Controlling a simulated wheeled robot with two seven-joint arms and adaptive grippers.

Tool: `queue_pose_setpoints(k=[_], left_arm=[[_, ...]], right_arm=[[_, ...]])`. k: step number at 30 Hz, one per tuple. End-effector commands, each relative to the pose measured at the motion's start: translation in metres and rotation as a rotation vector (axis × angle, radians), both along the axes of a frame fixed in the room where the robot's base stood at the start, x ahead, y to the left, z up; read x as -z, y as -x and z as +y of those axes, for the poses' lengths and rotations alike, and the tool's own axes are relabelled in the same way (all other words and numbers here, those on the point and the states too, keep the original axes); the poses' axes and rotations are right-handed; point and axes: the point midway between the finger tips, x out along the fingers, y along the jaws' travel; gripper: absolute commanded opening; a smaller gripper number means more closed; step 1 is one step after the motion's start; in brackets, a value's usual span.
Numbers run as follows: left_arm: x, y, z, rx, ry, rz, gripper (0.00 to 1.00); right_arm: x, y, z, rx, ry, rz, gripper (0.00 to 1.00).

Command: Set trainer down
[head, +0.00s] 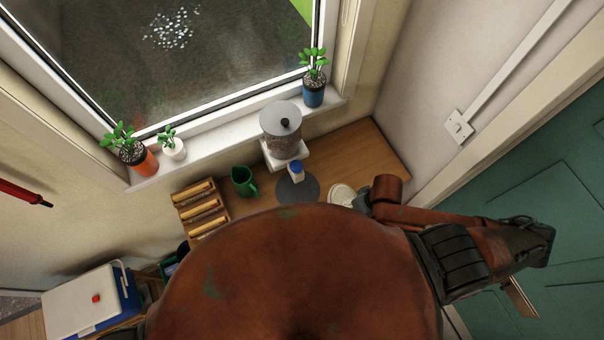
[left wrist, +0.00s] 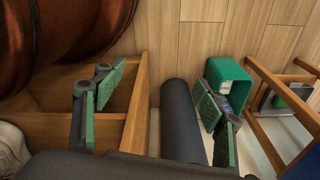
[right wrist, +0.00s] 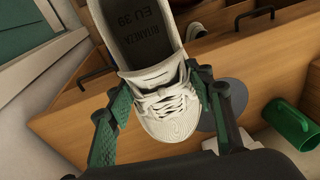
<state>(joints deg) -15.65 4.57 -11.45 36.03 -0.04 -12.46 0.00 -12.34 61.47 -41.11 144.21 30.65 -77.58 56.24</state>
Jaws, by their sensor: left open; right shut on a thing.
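The white trainer (right wrist: 168,115) is in my right gripper (right wrist: 160,95), whose green-padded fingers are closed on its two sides near the laces. Its grey insole with lettering faces the wrist camera. In the head view the trainer (head: 342,195) shows only in part at the right of the wooden worktop (head: 375,145), beside my right gripper (head: 362,203). I cannot tell whether its sole touches the worktop. My left gripper (left wrist: 160,88) is open and empty in the left wrist view, low near a wooden compartment; it is hidden in the head view.
A grey round mat (head: 298,188), green jug (head: 243,181), lidded dispenser (head: 281,135) and wooden rack (head: 201,208) stand on the worktop. Drawers with dark handles (right wrist: 256,15) show beneath. A green bin (left wrist: 230,80) and wooden stool frame (left wrist: 270,85) are near my left gripper.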

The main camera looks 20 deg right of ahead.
Motion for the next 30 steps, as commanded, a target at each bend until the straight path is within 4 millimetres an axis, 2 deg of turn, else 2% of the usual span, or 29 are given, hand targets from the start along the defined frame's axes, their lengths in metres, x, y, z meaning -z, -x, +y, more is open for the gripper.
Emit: queue_pose_setpoints(k=[6, 9, 11, 19, 25, 30], left_arm=[[0.038, 0.053, 0.002, -0.013, -0.002, 0.064, 0.64], [0.044, 0.068, 0.002, -0.017, -0.003, 0.083, 0.64], [0.047, 0.066, 0.002, -0.016, -0.003, 0.081, 0.64], [0.032, 0.018, 0.000, -0.005, 0.001, 0.019, 0.64], [0.030, 0.020, 0.000, -0.005, 0.001, 0.023, 0.64], [0.031, 0.033, 0.001, -0.009, -0.001, 0.039, 0.64]], right_arm=[[0.007, -0.050, 0.008, -0.011, 0.001, -0.006, 0.11], [0.005, -0.073, 0.011, -0.010, 0.001, -0.003, 0.11], [0.003, -0.088, 0.014, -0.009, 0.001, -0.004, 0.11], [0.000, -0.153, 0.023, -0.006, 0.000, -0.002, 0.11], [0.000, -0.194, 0.028, -0.005, 0.000, -0.002, 0.11], [0.026, -0.192, 0.027, -0.006, 0.001, 0.004, 0.11]])
